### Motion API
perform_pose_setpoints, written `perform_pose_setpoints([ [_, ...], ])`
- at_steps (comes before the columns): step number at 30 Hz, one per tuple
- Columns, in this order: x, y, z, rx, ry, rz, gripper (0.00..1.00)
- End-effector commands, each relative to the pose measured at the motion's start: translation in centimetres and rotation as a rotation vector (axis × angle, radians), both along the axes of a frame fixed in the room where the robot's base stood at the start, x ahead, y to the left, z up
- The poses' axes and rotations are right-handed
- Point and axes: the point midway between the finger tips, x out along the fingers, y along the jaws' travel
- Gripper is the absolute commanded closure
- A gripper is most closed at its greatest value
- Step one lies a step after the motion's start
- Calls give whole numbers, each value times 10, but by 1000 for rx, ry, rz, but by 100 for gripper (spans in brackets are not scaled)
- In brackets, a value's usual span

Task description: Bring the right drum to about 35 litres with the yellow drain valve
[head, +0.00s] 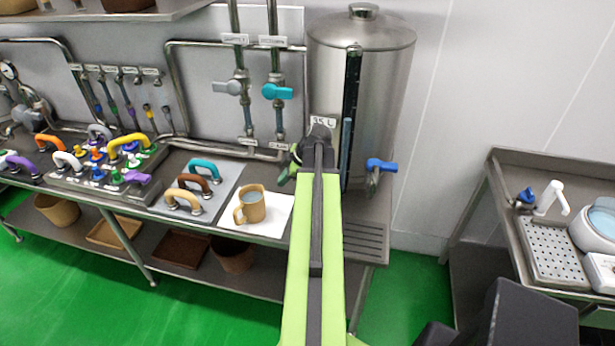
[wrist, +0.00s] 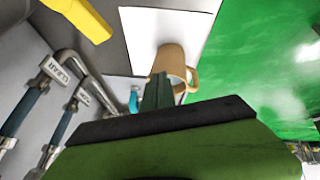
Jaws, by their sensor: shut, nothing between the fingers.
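The right drum (head: 378,90) is a tall steel tank with a lid, at the back of the bench. A dark gauge (head: 352,85) runs down its front. Its lower part shows a blue column (head: 347,150), whose top looks roughly level with the "35 L" tag (head: 323,121). In the wrist view a yellow handle (wrist: 78,17), apparently the drain valve's, is at the upper left. In the head view my arm hides that spot. My gripper (head: 284,180) is shut and empty by the drum's lower left. Its dark green fingers (wrist: 157,82) are apart from the yellow handle.
A tan mug (head: 252,205) stands on a white mat (head: 272,218) left of my arm. A blue-handled tap (head: 380,165) is at the drum's lower right. Several coloured handles crowd the bench to the left. Pipes with a turquoise valve (head: 277,91) rise behind.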

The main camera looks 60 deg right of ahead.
Motion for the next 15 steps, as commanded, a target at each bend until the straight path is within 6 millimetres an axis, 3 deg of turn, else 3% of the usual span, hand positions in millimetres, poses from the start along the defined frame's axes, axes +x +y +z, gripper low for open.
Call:
perform_pose_setpoints([
  [1,-27,-30,8,-40,-33,4,100],
  [3,-56,-59,15,-99,-72,26,100],
  [6,-84,-83,20,-159,-105,45,100],
  [9,-96,-92,23,-186,-117,56,100],
  [15,-95,-93,18,-191,-117,61,100],
])
